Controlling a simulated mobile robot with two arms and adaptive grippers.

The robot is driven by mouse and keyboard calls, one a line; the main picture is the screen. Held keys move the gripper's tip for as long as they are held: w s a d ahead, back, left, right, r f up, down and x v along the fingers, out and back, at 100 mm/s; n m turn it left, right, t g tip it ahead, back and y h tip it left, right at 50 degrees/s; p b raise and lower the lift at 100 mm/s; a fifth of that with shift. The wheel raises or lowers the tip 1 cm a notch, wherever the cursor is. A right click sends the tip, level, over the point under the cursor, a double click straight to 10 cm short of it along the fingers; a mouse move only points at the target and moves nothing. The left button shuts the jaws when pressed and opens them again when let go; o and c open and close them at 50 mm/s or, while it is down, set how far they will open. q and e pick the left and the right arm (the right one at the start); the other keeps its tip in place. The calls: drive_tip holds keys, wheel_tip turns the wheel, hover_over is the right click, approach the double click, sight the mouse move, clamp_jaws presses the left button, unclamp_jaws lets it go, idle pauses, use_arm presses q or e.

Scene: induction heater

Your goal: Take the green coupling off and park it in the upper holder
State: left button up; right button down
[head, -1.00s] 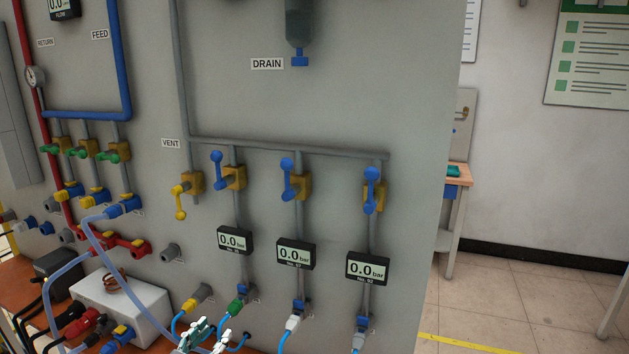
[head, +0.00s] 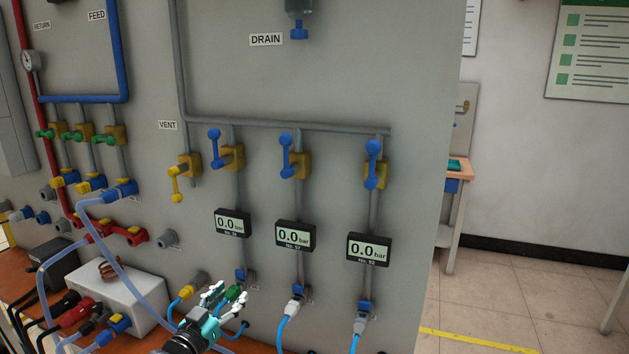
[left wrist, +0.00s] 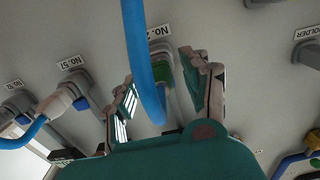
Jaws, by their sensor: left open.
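The green coupling (head: 234,293) sits on the panel below the leftmost pressure display, with a blue hose. In the left wrist view the green coupling (left wrist: 163,73) shows between the fingers, partly behind a blue hose (left wrist: 141,60). My left gripper (head: 228,293) is open, its fingers on either side of the coupling. Whether they touch it I cannot tell. A bare grey stub (head: 167,240) with a small label sits higher to the left; that label is unreadable here. A HOLDER label (left wrist: 308,32) shows in the left wrist view. My right gripper is not in view.
A yellow coupling (head: 187,291) is close left of my gripper. White (head: 296,292) and grey (head: 360,325) couplings with blue hoses stand to the right. A white box (head: 120,295) and a long pale blue hose (head: 125,262) are on the left.

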sight(226, 300)
use_arm(q)
drive_tip(key=shift+w+d, duration=0.25)
drive_tip(key=shift+w, duration=0.4)
idle(0.8)
clamp_jaws()
idle(0.3)
drive_tip(key=shift+s, duration=0.15)
drive_tip(key=shift+p+v, duration=1.05)
drive_tip(key=shift+v, duration=0.4)
drive_tip(key=shift+p+v, duration=0.85)
drive_tip(key=shift+v, duration=0.65)
